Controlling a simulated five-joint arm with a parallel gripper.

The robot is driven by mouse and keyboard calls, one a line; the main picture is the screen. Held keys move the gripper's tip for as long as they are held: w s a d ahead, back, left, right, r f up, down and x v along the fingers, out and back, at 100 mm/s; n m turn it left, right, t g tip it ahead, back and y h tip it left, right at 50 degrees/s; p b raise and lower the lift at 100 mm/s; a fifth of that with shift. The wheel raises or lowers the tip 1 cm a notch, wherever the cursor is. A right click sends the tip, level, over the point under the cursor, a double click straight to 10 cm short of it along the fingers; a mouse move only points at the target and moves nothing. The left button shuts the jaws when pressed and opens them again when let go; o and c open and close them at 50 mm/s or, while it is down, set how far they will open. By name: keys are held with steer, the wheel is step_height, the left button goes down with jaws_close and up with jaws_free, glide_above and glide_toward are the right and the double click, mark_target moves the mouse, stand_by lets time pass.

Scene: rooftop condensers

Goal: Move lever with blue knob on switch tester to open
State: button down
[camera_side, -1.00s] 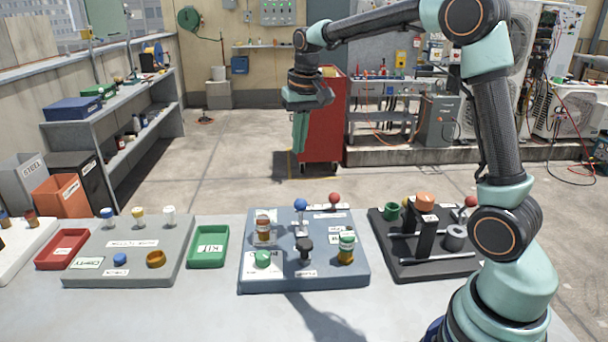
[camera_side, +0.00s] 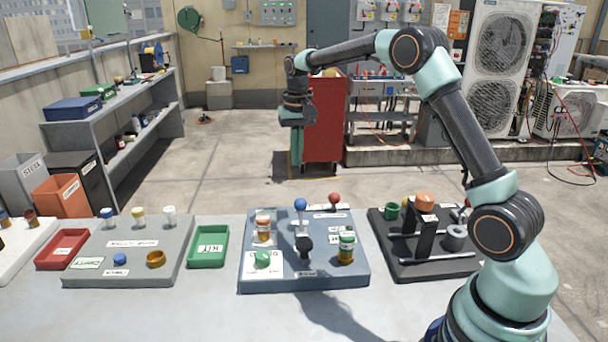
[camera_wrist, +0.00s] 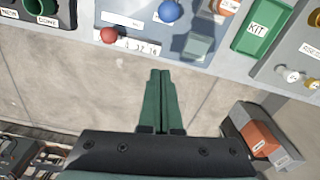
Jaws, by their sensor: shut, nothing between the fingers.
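The switch tester (camera_side: 325,278) is a blue-grey panel in the middle of the bench. Its lever with the blue knob (camera_side: 300,204) stands near the back of the panel, close to upright. In the wrist view the blue knob (camera_wrist: 169,12) shows at the top, a little right of centre. A red knob (camera_side: 334,198) is just to its right in the side view, and it also shows in the wrist view (camera_wrist: 109,35). My gripper (camera_side: 296,160) is shut and empty, pointing down in the air above and beyond the panel's back edge, touching nothing.
A green KIT tray (camera_side: 208,262) is to the left. A black fixture board (camera_side: 400,270) with posts is to the right. Air around my gripper is clear.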

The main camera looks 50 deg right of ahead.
mark_target(301, 214)
steer(key=f, duration=0.9)
steer(key=shift+w+a+f, duration=0.2)
steer(key=shift+f, duration=0.2)
steer(key=shift+s+a+r, duration=0.35)
steer(key=shift+s+a, duration=0.2)
steer(key=shift+s, duration=0.25)
steer(key=shift+s+a+r, duration=0.35)
steer(key=shift+s+a, duration=0.15)
steer(key=shift+s, duration=0.25)
steer(key=shift+s, duration=0.1)
steer(key=shift+s+a+r+t, duration=0.1)
steer(key=shift+a+r+t, duration=0.1)
steer(key=shift+t, duration=0.1)
